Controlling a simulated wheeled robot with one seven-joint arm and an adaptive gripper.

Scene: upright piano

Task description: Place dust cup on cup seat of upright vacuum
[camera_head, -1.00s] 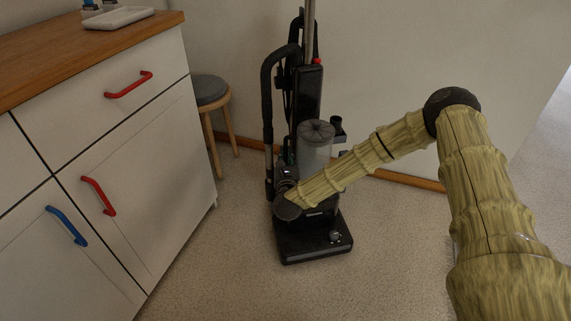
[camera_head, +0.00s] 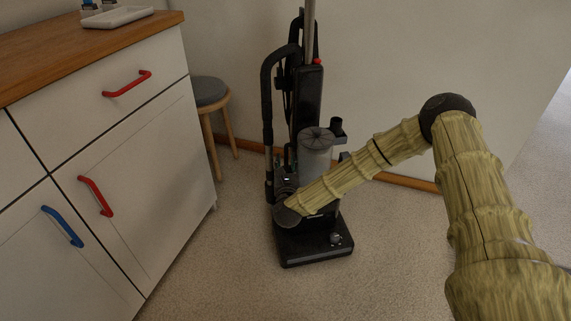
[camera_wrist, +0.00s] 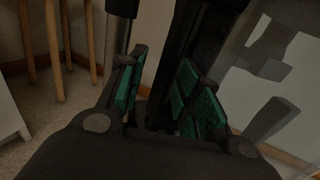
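The dust cup (camera_head: 316,157), a clear grey cylinder with a dark ribbed round top, stands upright against the front of the black upright vacuum (camera_head: 309,95). Its lower part and the cup seat are hidden behind my arm, so I cannot tell how it sits. My gripper (camera_head: 289,157) is just left of the cup, partly hidden by my wrist. In the wrist view, my gripper (camera_wrist: 165,92) has its green-padded fingers apart with nothing visible held between them. The clear cup (camera_wrist: 294,75) and its grey handle parts are at the right, outside the fingers.
The vacuum's hose (camera_head: 267,115) runs down close to my gripper on the left. A round stool (camera_head: 208,92) and a white cabinet (camera_head: 130,160) with red and blue handles stand left. A wall is behind the vacuum. Carpet in front is clear.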

